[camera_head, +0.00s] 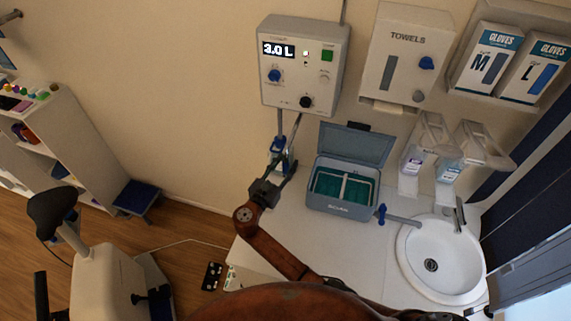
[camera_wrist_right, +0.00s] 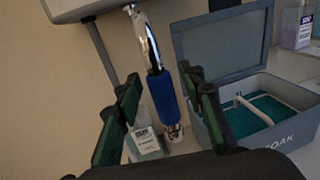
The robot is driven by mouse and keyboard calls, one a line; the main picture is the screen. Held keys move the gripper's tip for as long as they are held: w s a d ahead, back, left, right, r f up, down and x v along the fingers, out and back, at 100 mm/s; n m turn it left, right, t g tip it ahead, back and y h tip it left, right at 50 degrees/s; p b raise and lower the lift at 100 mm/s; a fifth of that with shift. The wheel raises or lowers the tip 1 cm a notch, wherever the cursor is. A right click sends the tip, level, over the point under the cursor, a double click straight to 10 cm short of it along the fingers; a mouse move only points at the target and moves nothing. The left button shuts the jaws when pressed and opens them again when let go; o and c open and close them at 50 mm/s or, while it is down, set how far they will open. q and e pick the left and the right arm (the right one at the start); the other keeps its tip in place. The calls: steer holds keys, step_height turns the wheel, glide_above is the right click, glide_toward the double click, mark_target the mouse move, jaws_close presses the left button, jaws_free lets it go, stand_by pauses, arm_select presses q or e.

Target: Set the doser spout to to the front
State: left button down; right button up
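The doser (camera_head: 304,68) is a pale grey wall box with a "3.0 L" display, knobs and a green button. Its chrome spout (camera_wrist_right: 146,40) hangs from the box's underside and carries a blue sleeve (camera_wrist_right: 163,97). The blue sleeve also shows in the head view (camera_head: 277,144). My right gripper (camera_head: 282,168) is below the doser, at the spout. In the right wrist view its fingers (camera_wrist_right: 160,82) are spread, with the blue sleeve seen between them; I cannot tell whether they touch it. My left gripper is not in view.
A labelled bottle (camera_wrist_right: 146,141) stands behind the fingers near the spout's lower end. An open grey soak box (camera_head: 342,208) is to the right on the white counter (camera_head: 290,236). Beyond it are a blue-handled tap (camera_head: 382,213), a round sink (camera_head: 413,236) and wall dispensers (camera_head: 408,60).

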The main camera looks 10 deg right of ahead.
mark_target(286, 152)
steer(key=shift+r, duration=0.2)
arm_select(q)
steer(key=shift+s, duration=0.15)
arm_select(e)
step_height(286, 152, up, 10)
steer(key=shift+f, duration=0.15)
stand_by(0.5)
